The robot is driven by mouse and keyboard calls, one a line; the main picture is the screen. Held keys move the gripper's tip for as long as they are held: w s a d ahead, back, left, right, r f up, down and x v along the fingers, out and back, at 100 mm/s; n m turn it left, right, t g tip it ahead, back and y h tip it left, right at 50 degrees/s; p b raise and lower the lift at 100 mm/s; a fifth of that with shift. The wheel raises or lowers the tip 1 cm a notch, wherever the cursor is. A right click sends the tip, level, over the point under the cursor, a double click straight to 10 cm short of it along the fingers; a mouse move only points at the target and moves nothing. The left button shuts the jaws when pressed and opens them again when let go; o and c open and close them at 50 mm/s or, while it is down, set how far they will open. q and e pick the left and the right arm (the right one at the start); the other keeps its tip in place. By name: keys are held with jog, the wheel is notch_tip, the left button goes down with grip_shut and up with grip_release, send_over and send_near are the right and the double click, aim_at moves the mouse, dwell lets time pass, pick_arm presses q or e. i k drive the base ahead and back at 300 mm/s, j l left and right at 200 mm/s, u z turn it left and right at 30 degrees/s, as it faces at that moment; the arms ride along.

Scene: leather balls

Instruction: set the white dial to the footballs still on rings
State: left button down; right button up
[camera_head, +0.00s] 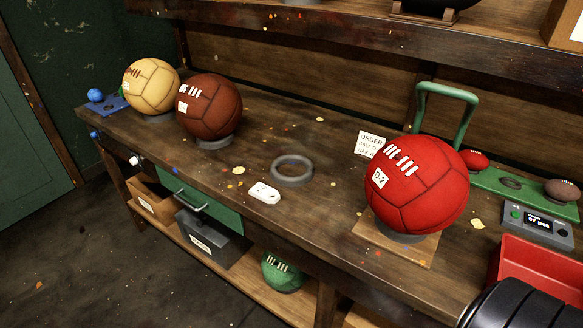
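A small white piece with a dark mark (264,193) lies on the bench near its front edge. A white knob (135,160) sits on the bench's front edge at the left. I cannot tell which is the dial, nor read a setting. A tan ball (151,86) and a brown ball (209,106) rest on grey rings at the back left. Another grey ring (292,170) is empty. A large red ball (418,185) labelled D-2 rests on a dark ring on a wooden board (372,244). Neither gripper is in view.
A green carrier (485,179) holds small red and brown balls. Beside it are a grey display box (538,226) and a red tray (545,268). A black ribbed shape fills the bottom right corner. A green ball (283,273) is on the lower shelf.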

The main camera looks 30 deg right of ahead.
aim_at(134, 162)
jog(key=z, duration=0.25)
jog(key=i+j+z, duration=0.25)
jog(key=j, duration=0.15)
jog(key=j+z, duration=0.25)
jog(key=j, duration=0.15)
jog(key=i+j+z, duration=0.25)
jog(key=j, duration=0.25)
jog(key=k+l, duration=0.05)
jog(key=k, duration=0.05)
